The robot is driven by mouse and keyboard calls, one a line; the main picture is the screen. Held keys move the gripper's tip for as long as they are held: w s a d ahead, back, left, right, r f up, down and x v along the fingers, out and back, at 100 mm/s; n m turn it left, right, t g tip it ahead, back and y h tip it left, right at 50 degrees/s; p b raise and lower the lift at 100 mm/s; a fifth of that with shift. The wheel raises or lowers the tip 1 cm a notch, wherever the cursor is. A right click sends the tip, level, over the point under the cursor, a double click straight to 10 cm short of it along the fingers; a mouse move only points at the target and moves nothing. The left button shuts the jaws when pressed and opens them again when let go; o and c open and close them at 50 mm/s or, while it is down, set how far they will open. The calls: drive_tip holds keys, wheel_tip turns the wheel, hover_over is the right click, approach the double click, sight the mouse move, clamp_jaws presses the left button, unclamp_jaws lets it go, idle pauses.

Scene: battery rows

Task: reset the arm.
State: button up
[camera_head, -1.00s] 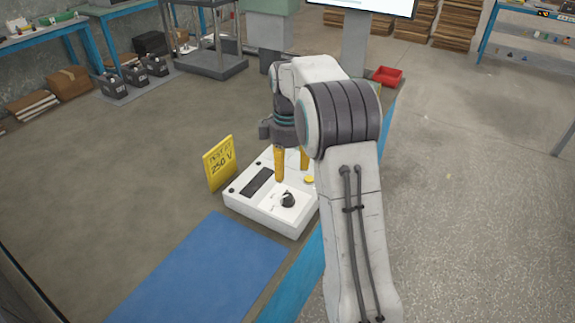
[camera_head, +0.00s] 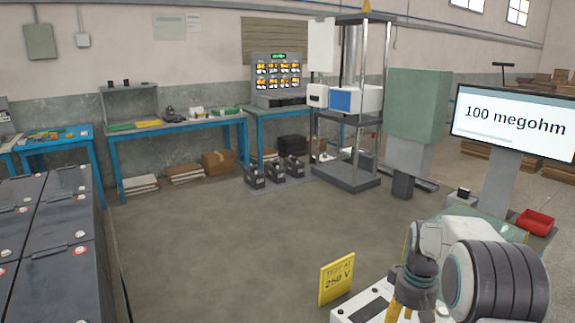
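My arm rises at the lower right of the head view, and its thick grey-banded joint is nearest the camera. My gripper (camera_head: 408,306) hangs from the arm, pointing down over the white tester box (camera_head: 343,316). Its yellow fingers are cut off by the bottom edge of the picture, so their tips and the gap between them are hidden. Most of the tester box is also out of the picture or behind the arm.
A yellow "TEST AT 250 V" sign (camera_head: 337,278) stands beside the tester. A screen (camera_head: 515,124) reads "100 megohm". Dark battery blocks (camera_head: 60,235) fill the left edge. A red bin (camera_head: 536,222) lies at the right. The middle floor is clear.

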drive_tip(key=s+a+r+m+p, duration=0.1)
drive_tip(key=s+a+r+p, duration=0.15)
drive_tip(key=s, duration=0.85)
drive_tip(key=s+a+r+m+p, duration=0.15)
drive_tip(key=s+a+r, duration=0.25)
drive_tip(key=s, duration=0.6)
drive_tip(key=s+a+r+n+t+p, duration=0.1)
drive_tip(key=s+a+r+t+p, duration=0.1)
drive_tip(key=r, duration=0.7)
drive_tip(key=shift+s+a+t+p, duration=0.4)
drive_tip(key=shift+s+a+t, duration=0.15)
drive_tip(key=shift+s+t, duration=0.55)
drive_tip(key=shift+n, duration=0.25)
